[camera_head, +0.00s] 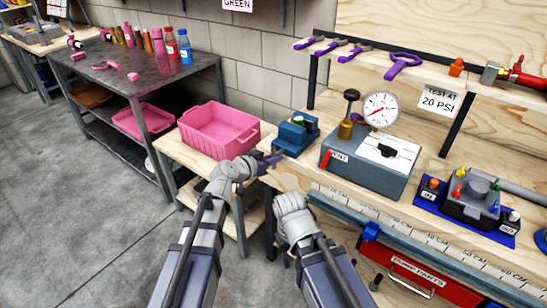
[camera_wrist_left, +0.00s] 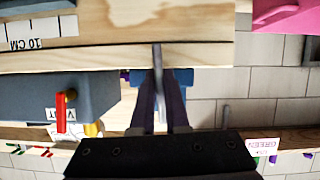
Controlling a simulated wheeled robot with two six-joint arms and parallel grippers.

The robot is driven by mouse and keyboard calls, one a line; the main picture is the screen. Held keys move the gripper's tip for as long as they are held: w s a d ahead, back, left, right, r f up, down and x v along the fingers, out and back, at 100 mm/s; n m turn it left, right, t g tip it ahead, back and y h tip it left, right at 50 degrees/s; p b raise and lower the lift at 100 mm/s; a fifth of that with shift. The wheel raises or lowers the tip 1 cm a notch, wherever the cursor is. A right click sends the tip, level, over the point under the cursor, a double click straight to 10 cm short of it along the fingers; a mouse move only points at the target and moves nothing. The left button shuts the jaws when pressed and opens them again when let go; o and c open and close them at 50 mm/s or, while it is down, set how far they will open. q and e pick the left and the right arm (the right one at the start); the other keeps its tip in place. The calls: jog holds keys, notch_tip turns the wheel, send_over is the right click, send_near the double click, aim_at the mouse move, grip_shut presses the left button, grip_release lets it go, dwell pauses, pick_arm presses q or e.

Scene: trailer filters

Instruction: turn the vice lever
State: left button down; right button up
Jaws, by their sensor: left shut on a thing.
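The blue vice (camera_head: 297,131) stands at the left end of the wooden bench. In the left wrist view, which is upside down, part of the blue vice (camera_wrist_left: 183,76) shows behind the fingers. My left gripper (camera_head: 273,158) is at the near side of the vice. In the left wrist view its dark fingers (camera_wrist_left: 159,95) are shut on the grey vice lever (camera_wrist_left: 157,58), a thin bar standing up between them. The lever is hard to make out in the head view. My right arm's grey wrist (camera_head: 294,218) is low before the bench edge; its fingers cannot be made out.
A pink bin (camera_head: 218,128) stands left of the vice. A grey test box (camera_head: 368,165) with a gauge (camera_head: 381,110) and a red lever (camera_head: 326,159) stands to the right. A ruler strip (camera_head: 420,237) runs along the bench front, above a red drawer (camera_head: 425,277).

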pick_arm(q)
jog(key=shift+s+f+m+t+y, duration=0.1)
jog(key=shift+m+t+y, duration=0.3)
jog(key=shift+m+y, duration=0.55)
jog(key=shift+m, duration=0.35)
jog(key=c, duration=0.9)
grip_release()
jog(key=p+v, duration=0.2)
jog(key=v, duration=0.5)
jog(key=shift+s+a+p, duration=0.25)
jog(key=shift+p, duration=0.1)
